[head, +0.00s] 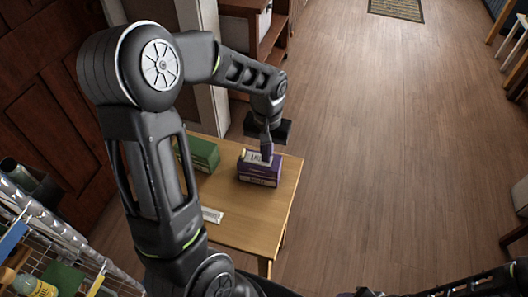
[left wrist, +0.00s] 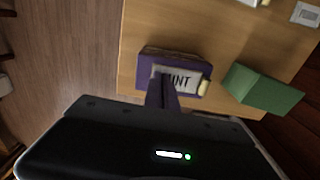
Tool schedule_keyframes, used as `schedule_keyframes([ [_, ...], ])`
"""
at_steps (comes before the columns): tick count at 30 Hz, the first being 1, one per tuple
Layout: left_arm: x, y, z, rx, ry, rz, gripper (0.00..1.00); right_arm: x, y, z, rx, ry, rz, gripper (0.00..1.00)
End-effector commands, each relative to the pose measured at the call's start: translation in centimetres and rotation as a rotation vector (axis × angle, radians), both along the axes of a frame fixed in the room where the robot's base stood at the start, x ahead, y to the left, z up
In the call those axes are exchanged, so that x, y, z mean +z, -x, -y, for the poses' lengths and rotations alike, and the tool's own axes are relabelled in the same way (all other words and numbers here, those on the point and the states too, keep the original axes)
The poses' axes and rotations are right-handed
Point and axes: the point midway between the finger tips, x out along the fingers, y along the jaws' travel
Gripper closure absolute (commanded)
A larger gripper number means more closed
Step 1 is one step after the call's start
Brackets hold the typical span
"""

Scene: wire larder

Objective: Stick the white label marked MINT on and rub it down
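A purple box (head: 259,175) stands near the right edge of the wooden table. It also shows in the left wrist view (left wrist: 176,55). A white label (head: 252,157) lies on its top face; in the left wrist view the label (left wrist: 186,79) reads "INT", its left part hidden behind my fingers. My left gripper (head: 267,157) is over the box from above, its fingers together at the label. In the left wrist view the fingertips (left wrist: 162,88) overlap the label's near-left part; I cannot tell how hard they touch. My right gripper is out of view.
A green box (head: 200,153) stands left of the purple box. A white strip (head: 212,215) lies on the table (head: 240,225) nearer me. A small cream piece (left wrist: 203,88) is at the purple box's corner. A wire rack (head: 60,235) with goods stands at lower left. The floor right of the table is clear.

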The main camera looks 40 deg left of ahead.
Motion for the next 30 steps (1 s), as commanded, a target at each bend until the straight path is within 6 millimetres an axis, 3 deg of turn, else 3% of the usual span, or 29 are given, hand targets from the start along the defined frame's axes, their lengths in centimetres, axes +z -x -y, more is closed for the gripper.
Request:
schedule_keyframes([
  [8,0.4,0.0,0.0,0.000,0.000,0.000,1.00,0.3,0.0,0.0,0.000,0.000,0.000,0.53],
  [24,6.1,0.0,-0.1,0.000,0.000,0.001,1.00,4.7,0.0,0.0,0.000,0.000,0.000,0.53],
  [30,7.1,0.0,-0.1,0.000,-0.001,0.000,1.00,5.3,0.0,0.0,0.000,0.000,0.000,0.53],
])
